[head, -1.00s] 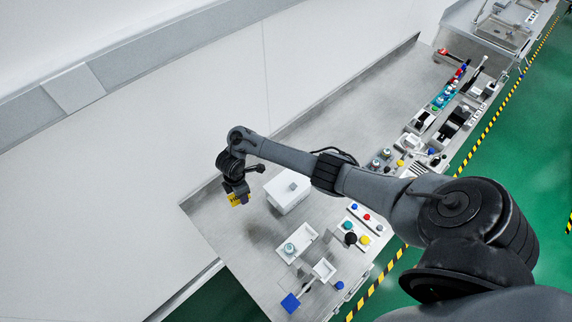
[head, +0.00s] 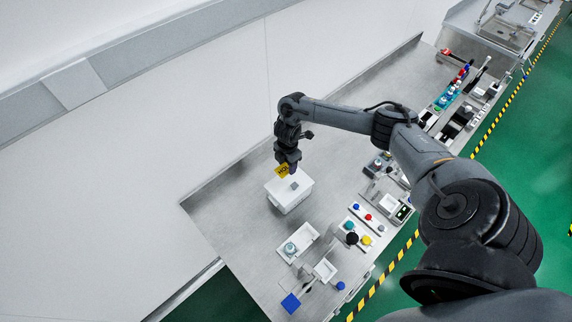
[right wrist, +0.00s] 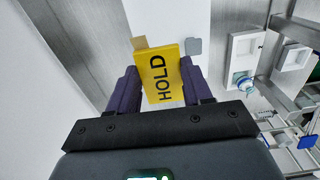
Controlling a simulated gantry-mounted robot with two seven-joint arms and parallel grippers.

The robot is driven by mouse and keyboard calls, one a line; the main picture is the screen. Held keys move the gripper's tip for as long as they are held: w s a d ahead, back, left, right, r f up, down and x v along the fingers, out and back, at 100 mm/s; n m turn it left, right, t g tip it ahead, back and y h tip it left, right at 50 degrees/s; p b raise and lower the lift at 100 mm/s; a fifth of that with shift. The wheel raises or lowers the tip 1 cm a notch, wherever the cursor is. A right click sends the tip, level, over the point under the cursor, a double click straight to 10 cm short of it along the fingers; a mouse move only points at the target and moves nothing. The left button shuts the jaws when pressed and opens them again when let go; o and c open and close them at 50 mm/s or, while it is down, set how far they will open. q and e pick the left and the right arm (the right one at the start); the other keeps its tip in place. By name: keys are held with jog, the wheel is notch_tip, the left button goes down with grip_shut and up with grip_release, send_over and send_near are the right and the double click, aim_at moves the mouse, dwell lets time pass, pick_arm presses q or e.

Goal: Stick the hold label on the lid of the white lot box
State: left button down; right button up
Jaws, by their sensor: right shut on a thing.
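The yellow hold label (right wrist: 158,78), printed HOLD in black, is between the fingers of my right gripper (right wrist: 160,90). The gripper is shut on it. In the head view my right gripper (head: 288,163) and the label (head: 282,171) are over the back part of the white lot box (head: 290,202). I cannot tell if the label touches the lid. A small grey patch (head: 294,186) shows on the lid and also in the right wrist view (right wrist: 193,46). In the right wrist view the white box (right wrist: 165,18) lies beyond the label. My left gripper is not in view.
A white tray (head: 286,251) with a small jar (head: 290,248) stands in front of the box. Coloured caps and jars stand to the right on a strip. A blue square (head: 291,303) is at the front corner. The bench left of the box is clear.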

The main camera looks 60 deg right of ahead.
jog(key=b, duration=0.6)
send_over(288, 179)
jog(key=shift+w+a+f, duration=0.1)
jog(key=shift+a+f, duration=0.05)
jog(key=shift+f, duration=2.9)
jog(key=shift+f+b, duration=0.55)
jog(key=shift+f, duration=0.5)
jog(key=shift+d, duration=0.2)
jog(key=shift+f, duration=0.1)
jog(key=shift+f, duration=0.1)
